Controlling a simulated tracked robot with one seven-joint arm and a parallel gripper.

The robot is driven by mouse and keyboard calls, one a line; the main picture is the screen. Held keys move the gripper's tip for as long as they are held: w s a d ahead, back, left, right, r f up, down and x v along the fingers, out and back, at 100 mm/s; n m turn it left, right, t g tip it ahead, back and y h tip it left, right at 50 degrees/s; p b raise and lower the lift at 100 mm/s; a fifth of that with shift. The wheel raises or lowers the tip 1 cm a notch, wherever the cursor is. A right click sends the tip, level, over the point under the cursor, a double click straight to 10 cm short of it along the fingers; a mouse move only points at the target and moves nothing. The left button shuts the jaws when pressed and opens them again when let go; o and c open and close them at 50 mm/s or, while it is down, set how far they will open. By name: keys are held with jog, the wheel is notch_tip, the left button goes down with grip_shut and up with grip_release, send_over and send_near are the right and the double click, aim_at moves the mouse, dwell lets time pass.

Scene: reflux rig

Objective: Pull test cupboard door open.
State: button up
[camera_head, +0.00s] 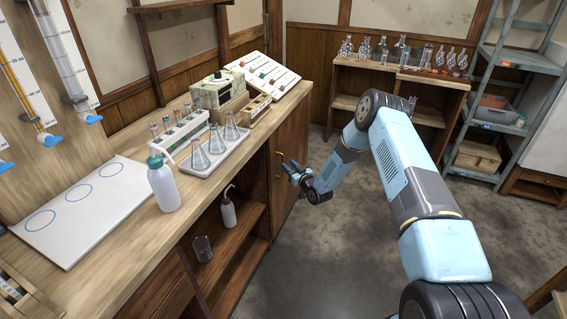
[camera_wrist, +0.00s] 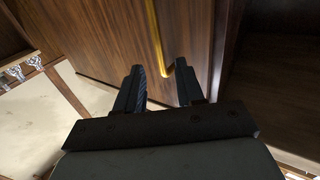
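The cupboard door (camera_head: 290,139) is a brown wooden panel under the far end of the workbench. It looks flush with the bench front. It fills much of the wrist view (camera_wrist: 110,30), where a vertical brass bar handle (camera_wrist: 154,32) stands on it. My gripper (camera_head: 289,168) is in front of the door, near the handle. In the wrist view my gripper (camera_wrist: 158,82) has its two dark fingers apart, with nothing clamped between them. The handle's lower end lies between and just beyond the fingertips, nearer the right one. I cannot tell whether they touch it.
Left of the door is an open shelf bay with a wash bottle (camera_head: 228,208) and a glass beaker (camera_head: 203,248). Glassware, including a flask tray (camera_head: 205,168), stands on the bench (camera_head: 120,236). A metal shelf rack (camera_head: 505,62) stands at right. The floor (camera_head: 340,225) beside the door is clear.

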jog(key=shift+x, duration=2.2)
jog(key=shift+c, duration=0.4)
grip_shut()
jog(key=shift+w, duration=0.1)
